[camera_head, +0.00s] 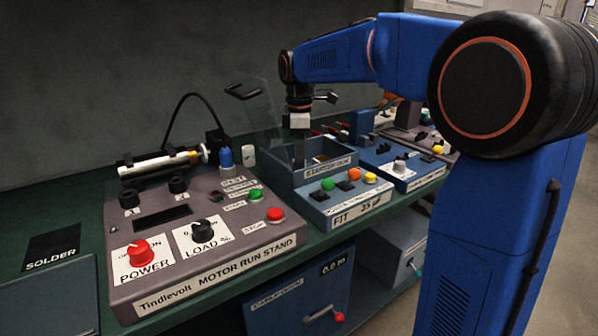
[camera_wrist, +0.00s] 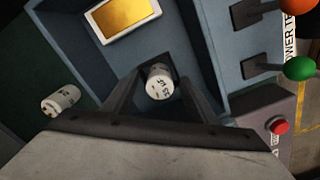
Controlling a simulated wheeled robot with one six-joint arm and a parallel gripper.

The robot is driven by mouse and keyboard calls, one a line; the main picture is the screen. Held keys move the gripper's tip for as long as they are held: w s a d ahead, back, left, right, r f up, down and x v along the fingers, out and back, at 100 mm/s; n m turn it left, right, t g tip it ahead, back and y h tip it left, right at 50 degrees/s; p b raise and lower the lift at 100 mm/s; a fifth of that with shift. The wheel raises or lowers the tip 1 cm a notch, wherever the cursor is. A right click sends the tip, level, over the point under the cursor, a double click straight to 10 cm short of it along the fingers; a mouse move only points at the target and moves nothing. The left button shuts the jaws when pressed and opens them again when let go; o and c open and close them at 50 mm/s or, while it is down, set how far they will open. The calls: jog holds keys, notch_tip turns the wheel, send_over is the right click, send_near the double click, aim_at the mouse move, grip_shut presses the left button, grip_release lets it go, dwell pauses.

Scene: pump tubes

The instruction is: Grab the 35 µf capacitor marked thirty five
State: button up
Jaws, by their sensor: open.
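In the wrist view a white cylindrical capacitor (camera_wrist: 159,80) with dark print, which seems to read 35 µF, shows between the two dark fingers of my gripper (camera_wrist: 157,92). The fingers are open on either side of it. I cannot tell whether either finger touches it. It is inside a blue-grey bin. The panel in front reads FIT 35 µF. A second white capacitor (camera_wrist: 61,100) lies outside the bin in the wrist view; its marking is unreadable.
The grey motor run stand (camera_head: 200,262) is left of the bin. A clear raised panel (camera_head: 258,105) stands behind the bin. A yellow-gold plate (camera_wrist: 122,17) shows in the bin. Coloured knobs (camera_head: 354,174) line the front panel. Another blue unit (camera_head: 405,175) stands to the right.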

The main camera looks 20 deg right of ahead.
jog(key=c, duration=1.2)
jog(key=shift+o, duration=0.2)
